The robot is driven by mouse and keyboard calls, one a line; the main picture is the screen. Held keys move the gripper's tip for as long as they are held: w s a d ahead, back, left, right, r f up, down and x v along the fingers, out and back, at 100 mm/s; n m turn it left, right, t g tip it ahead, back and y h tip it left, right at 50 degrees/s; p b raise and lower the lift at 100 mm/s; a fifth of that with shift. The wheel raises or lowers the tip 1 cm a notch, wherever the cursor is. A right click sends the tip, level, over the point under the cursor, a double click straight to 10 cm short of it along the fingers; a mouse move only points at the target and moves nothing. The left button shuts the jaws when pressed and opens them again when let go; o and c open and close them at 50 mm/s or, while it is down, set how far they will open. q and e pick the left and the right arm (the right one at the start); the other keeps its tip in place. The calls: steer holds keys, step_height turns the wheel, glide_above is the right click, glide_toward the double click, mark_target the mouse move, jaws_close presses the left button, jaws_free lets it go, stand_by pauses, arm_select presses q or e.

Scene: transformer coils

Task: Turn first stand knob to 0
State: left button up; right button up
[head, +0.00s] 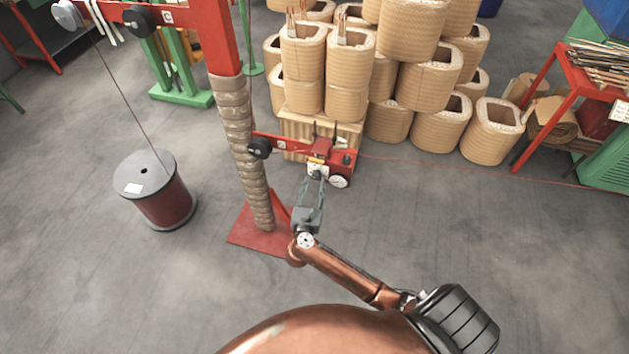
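The stand has a red base plate (245,232), a post wrapped in brown material (239,125) and a red side arm (285,143). A red unit (344,160) sits at the end of the side arm, with a white round dial (338,182). A small pale plate with a dark knob (317,172) faces me on this unit. My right gripper (315,180) reaches up to the knob from below. Its two fingers stand on either side of the knob area; whether they touch it is too small to tell. The knob's setting is not readable. My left gripper is out of view.
A dark red spool (163,200) stands on the floor at left. Tan coils (406,118) are stacked behind the unit. A red table (560,85) is at right. A thin red wire runs right from the unit. The foreground floor is clear.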

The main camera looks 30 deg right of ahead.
steer(key=shift+x, duration=0.95)
steer(key=shift+c, duration=0.3)
steer(key=c, duration=0.8)
steer(key=shift+a, duration=0.15)
